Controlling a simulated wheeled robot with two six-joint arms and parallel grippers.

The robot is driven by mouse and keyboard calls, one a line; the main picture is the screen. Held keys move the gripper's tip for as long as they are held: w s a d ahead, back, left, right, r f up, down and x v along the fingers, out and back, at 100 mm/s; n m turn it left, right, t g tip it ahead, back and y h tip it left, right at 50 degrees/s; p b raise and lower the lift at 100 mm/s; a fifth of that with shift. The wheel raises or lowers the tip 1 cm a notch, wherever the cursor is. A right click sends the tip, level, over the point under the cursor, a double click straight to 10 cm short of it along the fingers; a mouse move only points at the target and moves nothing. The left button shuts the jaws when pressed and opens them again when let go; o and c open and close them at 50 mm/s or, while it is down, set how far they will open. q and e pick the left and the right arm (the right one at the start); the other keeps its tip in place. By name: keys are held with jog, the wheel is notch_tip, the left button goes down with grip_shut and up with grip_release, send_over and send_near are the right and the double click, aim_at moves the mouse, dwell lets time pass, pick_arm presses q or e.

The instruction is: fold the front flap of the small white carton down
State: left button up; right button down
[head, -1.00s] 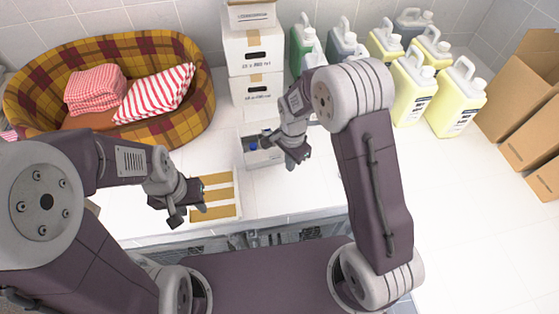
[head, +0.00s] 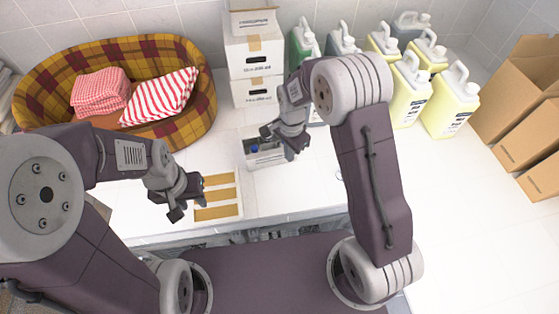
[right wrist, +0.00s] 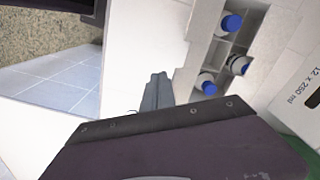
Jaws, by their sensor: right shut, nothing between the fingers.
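The small white carton (head: 266,159) stands open on the white worktop, in front of the stacked boxes. In the right wrist view its walls and dividers (right wrist: 203,27) show, with several blue-capped bottles (right wrist: 231,23) inside. My right gripper (head: 270,138) is over the carton's right part in the head view and hides some of it. In the right wrist view its fingers (right wrist: 157,92) are shut and empty, beside the carton's edge. I cannot make out the front flap's angle. My left gripper (head: 178,212) hangs near the worktop's front edge, apart from the carton; its opening is unclear.
A flat panel with brown strips (head: 216,196) lies left of the carton. White boxes (head: 252,60) are stacked behind it. Jugs (head: 408,90) stand back right, brown cartons (head: 520,110) far right. A plaid pet bed (head: 190,110) is back left. The worktop right of the carton is clear.

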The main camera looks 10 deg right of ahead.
jog(key=shift+r, duration=0.3)
jog(key=s+r+p, duration=0.3)
jog(key=r+p, duration=0.1)
jog(key=r, duration=0.2)
jog(key=shift+p, duration=0.35)
jog(key=shift+w, duration=0.1)
jog(key=shift+f, duration=0.1)
